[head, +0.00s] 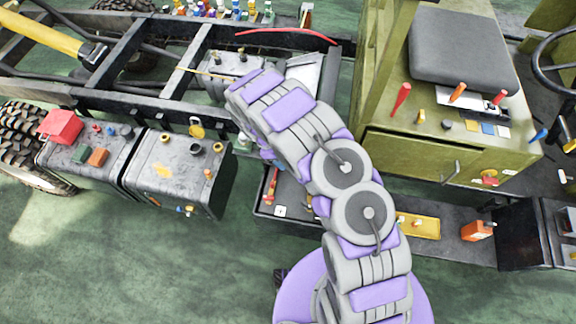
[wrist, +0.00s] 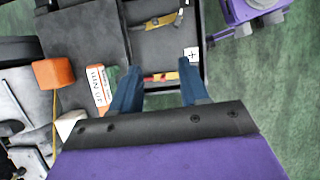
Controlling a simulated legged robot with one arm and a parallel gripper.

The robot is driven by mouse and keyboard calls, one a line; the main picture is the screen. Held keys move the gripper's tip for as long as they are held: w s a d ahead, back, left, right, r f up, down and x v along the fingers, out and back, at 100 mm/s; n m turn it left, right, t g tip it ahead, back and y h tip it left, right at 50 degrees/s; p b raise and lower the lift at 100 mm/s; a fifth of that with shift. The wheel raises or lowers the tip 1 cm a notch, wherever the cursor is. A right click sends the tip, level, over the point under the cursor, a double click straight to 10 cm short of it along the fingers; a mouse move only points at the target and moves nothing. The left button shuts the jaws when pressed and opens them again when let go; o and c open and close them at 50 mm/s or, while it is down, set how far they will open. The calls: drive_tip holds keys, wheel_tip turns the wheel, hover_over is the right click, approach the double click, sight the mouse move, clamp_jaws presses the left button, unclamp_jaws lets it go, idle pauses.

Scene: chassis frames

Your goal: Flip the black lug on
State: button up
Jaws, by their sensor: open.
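My gripper (wrist: 160,68) is open and empty in the wrist view, with two blue fingers spread above a dark tray (wrist: 140,46). In the head view my arm bends over the chassis and its gripper end is hidden. I cannot pick out the black lug for certain. I cannot tell whether either is the lug.
The tray holds a yellow-handled tool (wrist: 155,22) and a red and yellow item (wrist: 160,77). An orange block (wrist: 55,73) and an orange and white box (wrist: 98,88) lie left of the fingers.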

drive_tip(key=v, duration=0.7)
drive_tip(key=shift+a, duration=0.1)
